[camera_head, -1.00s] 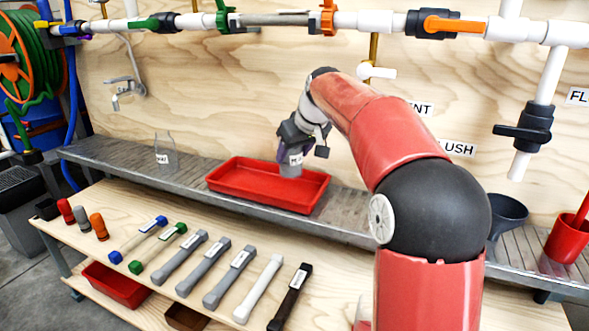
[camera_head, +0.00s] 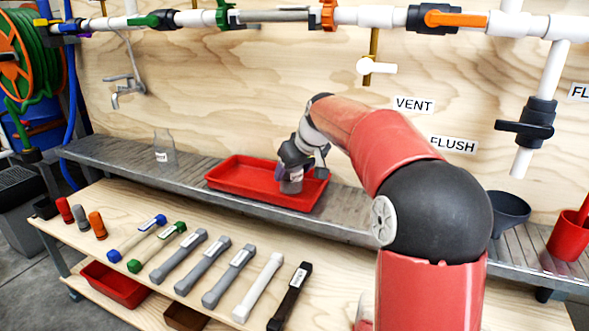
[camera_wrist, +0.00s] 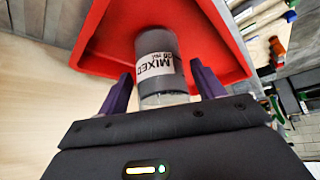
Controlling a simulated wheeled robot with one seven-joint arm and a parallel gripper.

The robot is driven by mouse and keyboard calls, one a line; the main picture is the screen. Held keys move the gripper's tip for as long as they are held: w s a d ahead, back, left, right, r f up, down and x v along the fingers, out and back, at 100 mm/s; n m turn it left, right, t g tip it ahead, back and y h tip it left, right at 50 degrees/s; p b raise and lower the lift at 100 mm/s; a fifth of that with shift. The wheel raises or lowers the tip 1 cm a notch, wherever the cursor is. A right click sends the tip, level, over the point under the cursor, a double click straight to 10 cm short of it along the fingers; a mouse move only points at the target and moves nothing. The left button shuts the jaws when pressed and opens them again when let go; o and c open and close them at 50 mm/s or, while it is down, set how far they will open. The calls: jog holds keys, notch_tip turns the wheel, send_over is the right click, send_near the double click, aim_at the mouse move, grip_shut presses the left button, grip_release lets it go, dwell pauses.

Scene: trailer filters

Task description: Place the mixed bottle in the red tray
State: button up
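The mixed bottle (camera_head: 291,185) is clear with grey contents and a white label; "MIXED" reads on it in the wrist view (camera_wrist: 156,62). It is inside the red tray (camera_head: 230,181), near its right end, and appears to rest on the tray floor. The tray also shows around the bottle in the wrist view (camera_wrist: 100,42). My gripper (camera_head: 293,168) is above the bottle, pointing down. Its purple fingers (camera_wrist: 161,85) are on either side of the bottle, with small gaps visible between them and it. The bottle's upper end is partly hidden by the gripper.
A clear labelled bottle (camera_head: 163,150) stands left on the metal shelf (camera_head: 110,160). A dark funnel (camera_head: 507,212) and red container (camera_head: 568,238) are at the right. Pipes and valves run above; the tray's left part is empty.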

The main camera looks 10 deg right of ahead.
jog(key=shift+o, duration=0.5)
jog(key=shift+r, duration=0.1)
jog(key=shift+r, duration=0.25)
jog(key=s+d, duration=0.1)
jog(key=s, duration=0.3)
jog(key=s+d+b, duration=0.1)
jog(key=s+d, duration=0.1)
jog(key=s, duration=0.2)
jog(key=s+d, duration=0.1)
jog(key=s, duration=0.3)
jog(key=shift+d+r+b, duration=0.15)
jog(key=shift+r+b, duration=0.2)
jog(key=s+a+f+m+p, duration=0.1)
jog(key=s+f, duration=0.1)
jog(key=s, duration=0.6)
jog(key=s+a+f+m+h+p, duration=0.1)
jog(key=s+a+f, duration=0.1)
jog(key=s, duration=0.7)
jog(key=s+a+f+m+h+p, duration=0.1)
jog(key=s+a+f+m, duration=0.1)
jog(key=s, duration=0.6)
jog(key=shift+s+a+f+g, duration=0.2)
jog(key=shift+f+g, duration=0.1)
jog(key=shift+f, duration=0.35)
